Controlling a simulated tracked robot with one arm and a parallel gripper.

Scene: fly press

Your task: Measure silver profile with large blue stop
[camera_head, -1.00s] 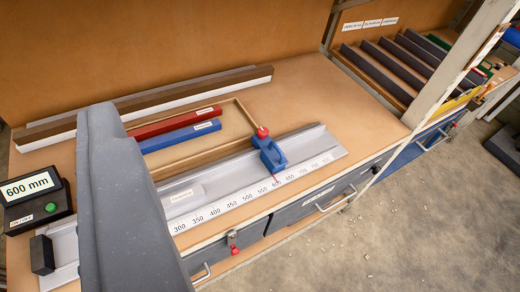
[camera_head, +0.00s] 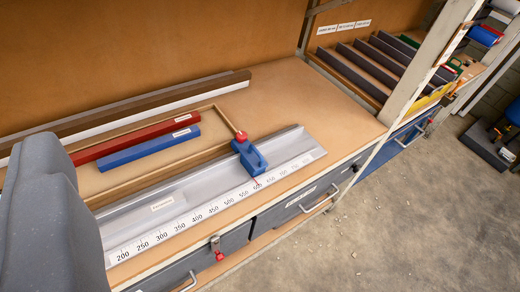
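The large blue stop (camera_head: 250,157), with a red knob on its top back corner, sits across the silver measuring rail (camera_head: 287,146). Its red pointer is near the 600 mark of the scale. A light silver piece with a white label, which looks like the silver profile (camera_head: 177,202), lies in the rail left of the stop. Its ends are hard to make out against the rail, and a gap seems to separate it from the stop. A grey part of my arm covers the left edge and hides the rail's left end. My gripper's fingertips do not show.
A red bar (camera_head: 130,146) and a blue bar (camera_head: 150,148) lie behind the rail. Long brown and white bars (camera_head: 130,108) lie along the back wall. A rack of dark bars (camera_head: 395,62) stands right, beyond an upright post (camera_head: 430,70). Open floor (camera_head: 400,220) lies in front.

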